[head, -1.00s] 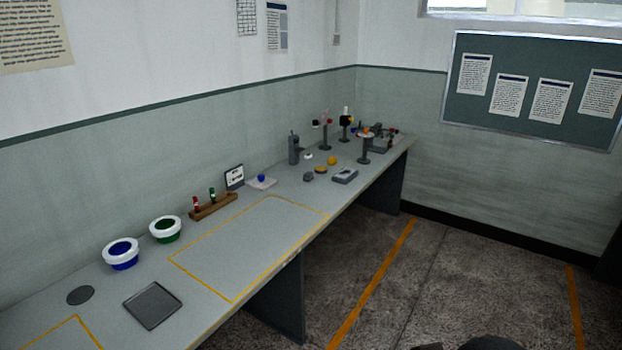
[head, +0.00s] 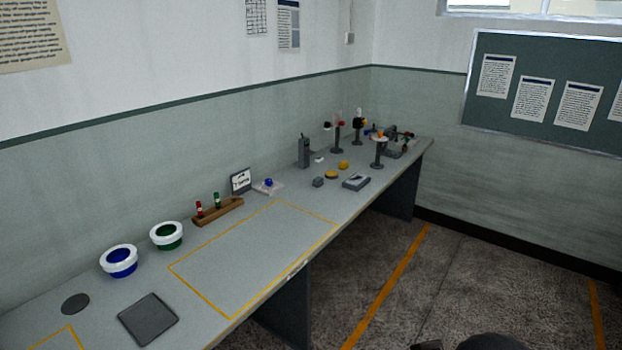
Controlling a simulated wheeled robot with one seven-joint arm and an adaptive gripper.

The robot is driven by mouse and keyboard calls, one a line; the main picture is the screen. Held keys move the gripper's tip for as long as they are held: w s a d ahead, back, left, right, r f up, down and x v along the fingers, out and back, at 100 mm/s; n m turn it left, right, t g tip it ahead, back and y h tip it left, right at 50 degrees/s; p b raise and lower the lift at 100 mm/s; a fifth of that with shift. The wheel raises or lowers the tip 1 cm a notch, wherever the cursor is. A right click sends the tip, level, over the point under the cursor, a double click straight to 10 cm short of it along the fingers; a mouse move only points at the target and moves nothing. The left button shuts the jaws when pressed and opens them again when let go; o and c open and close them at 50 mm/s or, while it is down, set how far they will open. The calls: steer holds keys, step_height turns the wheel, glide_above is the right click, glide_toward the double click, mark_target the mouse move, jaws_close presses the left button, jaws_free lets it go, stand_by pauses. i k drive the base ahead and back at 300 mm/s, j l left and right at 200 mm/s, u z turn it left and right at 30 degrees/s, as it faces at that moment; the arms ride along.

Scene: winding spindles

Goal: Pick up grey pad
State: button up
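A flat dark grey square pad (head: 149,319) lies on the near left part of the long grey bench. A flat, round dark grey disc (head: 75,303) lies to its left, near the wall side. I cannot tell from the picture which of the two is the grey pad. Neither is touched by anything. My gripper is not recognisable in view; only dark rounded parts, likely of my own body, show at the bottom edge.
A white-rimmed blue bowl (head: 119,261) and a green one (head: 167,236) stand behind the pad. A wooden rack (head: 218,212) holds red and green spools. A yellow-outlined area (head: 255,258) is bare. Spindle stands (head: 378,152) and small parts crowd the far end.

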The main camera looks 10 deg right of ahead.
mark_target(317, 181)
steer(key=i+l+u, duration=0.3)
steer(key=i+l, duration=0.45)
steer(key=i, duration=0.2)
steer(key=i+l+u, duration=0.3)
steer(key=i+l, duration=0.55)
steer(key=l, duration=0.15)
steer(key=i+l+u, duration=0.35)
steer(key=i+l, duration=0.95)
